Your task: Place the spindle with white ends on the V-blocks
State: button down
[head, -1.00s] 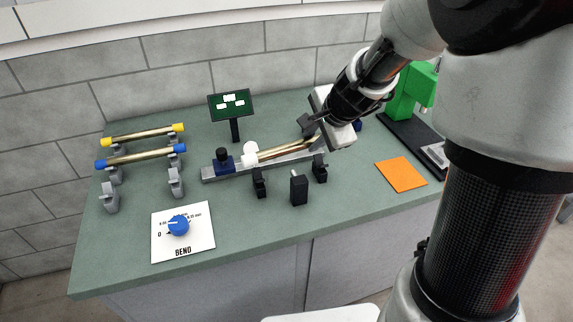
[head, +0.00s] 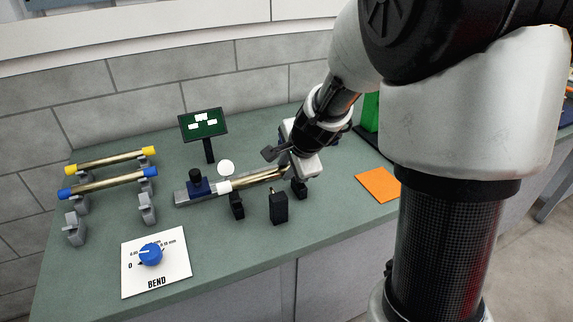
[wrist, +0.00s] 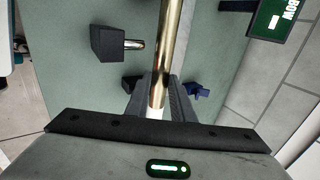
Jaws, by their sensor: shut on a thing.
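The spindle with white ends (head: 255,180) is a brass rod, held roughly level above the bench. One white end (head: 224,186) shows at its left; the other is hidden by my gripper in the head view. My gripper (head: 282,164) is shut on the rod near its right end. In the wrist view the rod (wrist: 170,45) runs between the fingers of my gripper (wrist: 158,92), with a white end (wrist: 153,112) close to the palm. Two black V-blocks, left (head: 237,208) and right (head: 299,189), stand in front of the rail, below the spindle; contact is not clear.
A grey rail (head: 183,198) with a blue-black fixture (head: 197,184) and a white disc (head: 226,167) lies behind. A black post (head: 278,207) stands in front. Yellow-ended (head: 110,159) and blue-ended (head: 105,184) spindles rest on grey stands. The BEND dial panel (head: 157,270) is front left.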

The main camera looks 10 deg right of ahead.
notch_tip(320, 180, down, 3)
jog(key=shift+w+r+b, duration=0.1)
jog(key=shift+r+b, duration=0.05)
jog(key=shift+b, duration=0.55)
jog(key=shift+r, duration=0.1)
jog(key=c, duration=1.5)
grip_release()
jog(key=shift+f, duration=0.2)
jog(key=shift+c, duration=0.2)
